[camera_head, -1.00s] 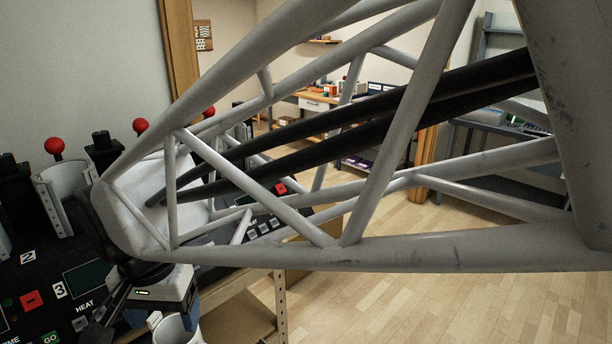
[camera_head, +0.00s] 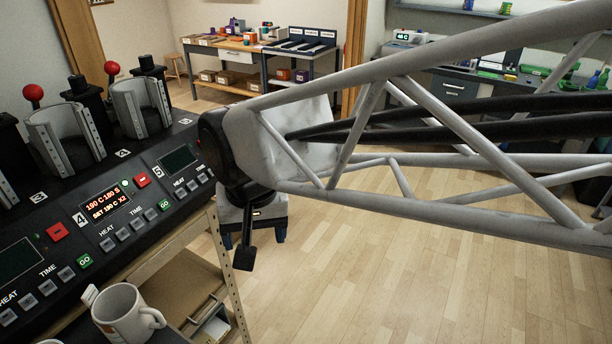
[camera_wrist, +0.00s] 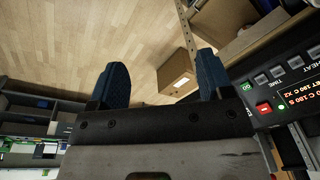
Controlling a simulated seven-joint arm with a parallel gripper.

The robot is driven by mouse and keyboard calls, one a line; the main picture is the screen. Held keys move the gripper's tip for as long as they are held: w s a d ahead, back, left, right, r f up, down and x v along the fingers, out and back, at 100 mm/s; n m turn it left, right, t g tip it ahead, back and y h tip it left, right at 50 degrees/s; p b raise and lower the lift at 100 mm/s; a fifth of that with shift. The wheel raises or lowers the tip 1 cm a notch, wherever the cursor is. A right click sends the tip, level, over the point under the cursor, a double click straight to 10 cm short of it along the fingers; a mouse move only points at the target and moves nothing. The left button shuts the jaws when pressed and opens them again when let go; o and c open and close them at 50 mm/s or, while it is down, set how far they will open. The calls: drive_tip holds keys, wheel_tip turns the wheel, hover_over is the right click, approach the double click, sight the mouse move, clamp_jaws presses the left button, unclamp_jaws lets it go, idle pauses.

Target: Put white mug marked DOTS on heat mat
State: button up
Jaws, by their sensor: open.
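A white mug (camera_head: 122,314) stands on the lower surface in front of the press in the head view, its handle to the right. No marking on it can be read, so I cannot tell whether it is the DOTS mug. I cannot make out the heat mat. My gripper (camera_head: 255,240) hangs over the floor, right of the press and above and to the right of the mug. In the wrist view, the blue fingers of my gripper (camera_wrist: 163,74) are spread apart with nothing between them except a distant view of the floor and a box.
The black mug press (camera_head: 130,205) with numbered stations and red-knobbed levers fills the left. A shelf frame with cardboard (camera_head: 185,295) is below it. My arm crosses the right side. Workbenches (camera_head: 270,60) stand at the back, with open wooden floor (camera_head: 400,290) between.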

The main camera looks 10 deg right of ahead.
drive_tip(key=s+d+f, duration=0.1)
drive_tip(key=s+d, duration=0.1)
drive_tip(key=d, duration=0.6)
drive_tip(key=s+d+f+t, duration=0.1)
drive_tip(key=s+d, duration=0.2)
drive_tip(key=d, duration=0.5)
drive_tip(key=shift+h, duration=0.4)
